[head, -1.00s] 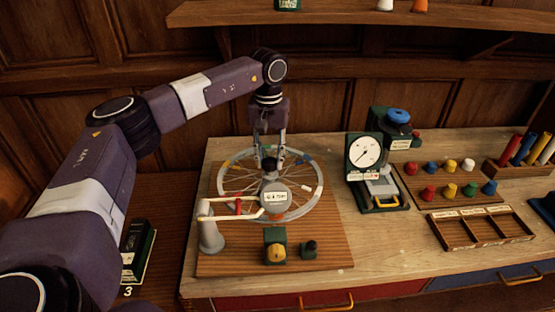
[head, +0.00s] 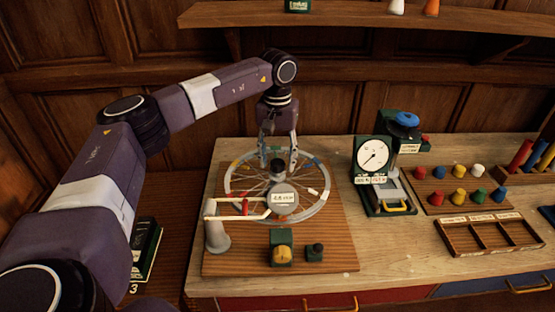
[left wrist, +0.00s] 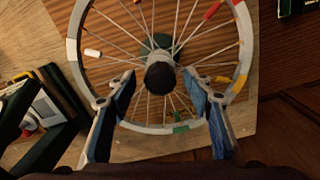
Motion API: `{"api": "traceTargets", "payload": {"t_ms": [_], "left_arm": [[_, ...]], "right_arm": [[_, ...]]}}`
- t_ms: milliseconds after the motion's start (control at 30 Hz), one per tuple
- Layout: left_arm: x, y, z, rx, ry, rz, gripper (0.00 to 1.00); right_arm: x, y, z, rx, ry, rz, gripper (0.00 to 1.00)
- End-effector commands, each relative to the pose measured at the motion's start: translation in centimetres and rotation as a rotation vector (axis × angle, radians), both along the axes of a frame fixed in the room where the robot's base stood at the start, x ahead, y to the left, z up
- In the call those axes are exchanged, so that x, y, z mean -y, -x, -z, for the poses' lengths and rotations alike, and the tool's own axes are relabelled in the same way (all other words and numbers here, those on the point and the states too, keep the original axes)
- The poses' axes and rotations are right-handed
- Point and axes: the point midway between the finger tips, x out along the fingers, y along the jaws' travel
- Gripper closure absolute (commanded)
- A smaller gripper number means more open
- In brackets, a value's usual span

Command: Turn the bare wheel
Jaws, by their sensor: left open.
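A spoked wheel (head: 326,193) lies flat above a wooden board, with coloured marks on its pale rim. It also shows in the left wrist view (left wrist: 73,52). A dark round hub knob (head: 278,166) stands at its centre and shows end-on in the left wrist view (left wrist: 160,78). My left gripper (head: 278,160) points down over the wheel. In the left wrist view its open fingers (left wrist: 158,84) are on either side of the hub, with visible gaps; contact is not seen. A round grey labelled disc (head: 284,198) hides part of the front spokes. My right gripper is not in view.
A pale grey stand with a forked arm (head: 216,236) reaches over the wheel's front left. A green block with a yellow knob (head: 281,249) and a small dark block (head: 315,251) stand in front. A dial gauge (head: 372,155), coloured pegs (head: 459,196) and a wooden tray (head: 489,236) are right.

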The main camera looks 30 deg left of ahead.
Motion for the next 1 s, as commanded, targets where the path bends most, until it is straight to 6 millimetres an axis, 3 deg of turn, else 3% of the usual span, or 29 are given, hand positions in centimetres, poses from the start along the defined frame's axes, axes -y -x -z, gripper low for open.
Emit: {"api": "traceTargets", "payload": {"t_ms": [133, 267, 700, 1000], "left_arm": [[0.0, 0.0, -0.2, 0.000, 0.000, 0.000, 0.53], [0.0, -0.1, -1.7, 0.004, 0.001, 0.000, 0.53], [0.0, 0.0, -10.3, 0.002, 0.000, 0.001, 0.53], [0.0, 0.0, -12.0, 0.000, 0.000, 0.000, 0.53]], "right_arm": [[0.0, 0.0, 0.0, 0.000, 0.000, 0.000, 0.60], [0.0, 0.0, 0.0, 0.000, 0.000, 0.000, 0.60], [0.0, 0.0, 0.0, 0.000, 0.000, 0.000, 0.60], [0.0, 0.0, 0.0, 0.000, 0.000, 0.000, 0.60]]}}
